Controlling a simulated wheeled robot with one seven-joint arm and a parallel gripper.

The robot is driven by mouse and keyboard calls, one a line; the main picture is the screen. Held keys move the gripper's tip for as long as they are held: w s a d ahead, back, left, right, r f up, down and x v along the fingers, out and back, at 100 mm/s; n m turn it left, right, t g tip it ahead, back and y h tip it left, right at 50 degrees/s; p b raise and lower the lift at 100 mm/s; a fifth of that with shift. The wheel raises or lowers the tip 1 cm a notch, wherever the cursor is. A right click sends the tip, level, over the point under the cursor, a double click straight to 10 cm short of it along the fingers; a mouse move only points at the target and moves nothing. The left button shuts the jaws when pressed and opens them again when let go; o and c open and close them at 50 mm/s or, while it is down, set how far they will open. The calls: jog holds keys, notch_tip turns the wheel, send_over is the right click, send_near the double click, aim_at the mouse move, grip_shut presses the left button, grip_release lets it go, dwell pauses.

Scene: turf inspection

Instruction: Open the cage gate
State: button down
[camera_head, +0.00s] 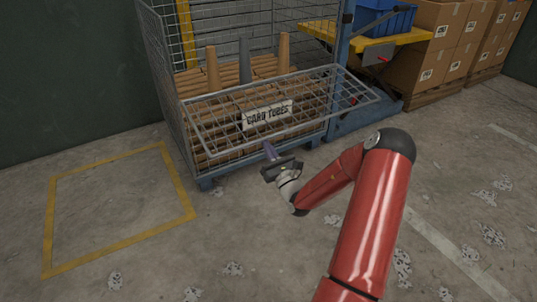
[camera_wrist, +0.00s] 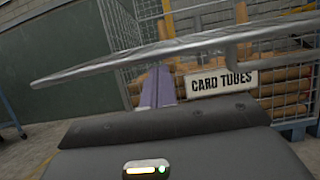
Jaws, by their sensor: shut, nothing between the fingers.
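The wire cage (camera_head: 160,75) stands against the back wall, holding several card tubes (camera_head: 212,70), some upright and some lying. Its grey mesh gate (camera_head: 340,84) juts outward from the cage front at a tilt, so it stands partly open. A white "CARD TUBES" sign (camera_head: 267,114) shows at the front, also in the wrist view (camera_wrist: 222,82). My gripper (camera_head: 270,151) is shut and empty, just in front of and below the gate's near edge. In the wrist view its purple fingers (camera_wrist: 157,88) point toward the cage, with the gate bar (camera_wrist: 150,55) crossing over them; contact cannot be told.
A blue-framed stand with a yellow top (camera_head: 385,42) and blue bin (camera_head: 385,17) adjoins the cage's right side. Stacked cartons (camera_head: 440,55) stand further right. A yellow floor outline (camera_head: 120,240) lies left of the cage. The floor in front is clear.

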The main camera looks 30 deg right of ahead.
jog(key=shift+r, duration=0.1)
notch_tip(320, 180, up, 11)
jog(key=g+p, duration=0.1)
jog(key=p, duration=1.1)
jog(key=shift+s, duration=0.3)
